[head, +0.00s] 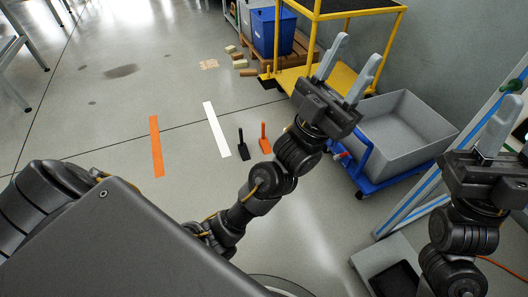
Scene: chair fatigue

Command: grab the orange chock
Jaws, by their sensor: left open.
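The orange chock (264,140) is a small upright-looking piece standing on the grey floor near the middle of the head view. A similar black chock (243,149) stands just left of it. My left gripper (354,62) is open, with its two pale fingers apart and nothing between them. It shows above and to the right of the orange chock, clear of it. My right gripper (501,128) is at the right edge and partly cut off, so its jaw state is unclear.
A yellow cart (333,14) stands at the back, with a blue bin (273,32) beside it. A grey tub (405,130) sits on a blue dolly (362,170) to the right. Orange tape (156,146) and white tape (216,130) mark the floor. The floor around the chocks is clear.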

